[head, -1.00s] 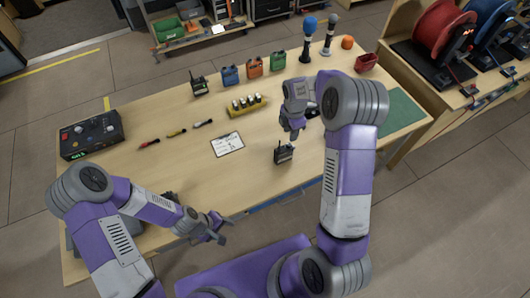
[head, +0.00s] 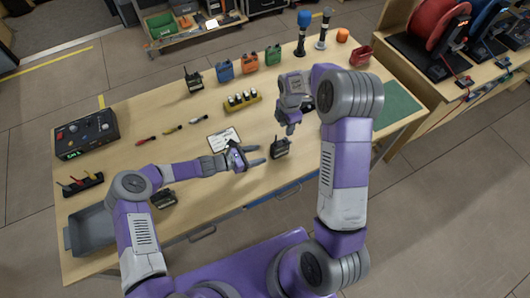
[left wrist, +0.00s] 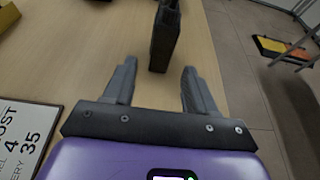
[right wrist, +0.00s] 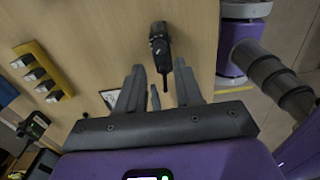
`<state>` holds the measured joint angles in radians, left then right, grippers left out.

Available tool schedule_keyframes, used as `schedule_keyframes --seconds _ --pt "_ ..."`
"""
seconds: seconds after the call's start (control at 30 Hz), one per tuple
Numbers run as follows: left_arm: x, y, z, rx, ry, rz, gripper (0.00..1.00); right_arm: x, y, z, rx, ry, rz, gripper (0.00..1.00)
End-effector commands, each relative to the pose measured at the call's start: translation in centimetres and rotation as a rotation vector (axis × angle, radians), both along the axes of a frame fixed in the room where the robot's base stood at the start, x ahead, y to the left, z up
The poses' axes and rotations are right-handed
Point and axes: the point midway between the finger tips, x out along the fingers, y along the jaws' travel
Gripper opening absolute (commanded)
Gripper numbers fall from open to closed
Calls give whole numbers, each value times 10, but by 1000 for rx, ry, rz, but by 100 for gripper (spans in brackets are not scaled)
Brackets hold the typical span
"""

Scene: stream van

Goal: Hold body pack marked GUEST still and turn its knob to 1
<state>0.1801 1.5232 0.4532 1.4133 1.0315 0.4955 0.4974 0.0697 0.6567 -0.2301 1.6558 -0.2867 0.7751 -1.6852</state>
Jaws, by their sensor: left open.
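A small black body pack (head: 280,148) stands on the table near its front edge; I cannot read a GUEST mark. My left gripper (head: 258,156) is open, just left of the pack and level with the table. In the left wrist view the pack (left wrist: 165,38) stands just beyond the open fingertips (left wrist: 160,75), apart from them. My right gripper (head: 290,129) hangs above and behind the pack. In the right wrist view its fingers (right wrist: 160,82) are apart and empty, and the pack (right wrist: 160,45) lies beyond them. The knob's setting is too small to read.
A printed card (head: 224,139) lies left of the pack. Another black pack (head: 193,80) stands at the back left, a dark device (head: 163,199) at the front left. The table right of the pack is clear.

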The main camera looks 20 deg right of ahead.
Motion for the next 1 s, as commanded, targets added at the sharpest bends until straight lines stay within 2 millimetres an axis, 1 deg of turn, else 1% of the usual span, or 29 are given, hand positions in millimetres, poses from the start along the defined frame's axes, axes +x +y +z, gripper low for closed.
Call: schedule_keyframes --seconds 0.7,0.8,1.0 --pt "3 -75 -28 3 -1 -5 56 0 0 0 0 0 0 35" --pt "4 -82 -30 3 -3 -4 56 0 0 0 0 0 0 35" --pt "4 -89 -33 3 -2 -4 56 0 0 0 0 0 0 35"
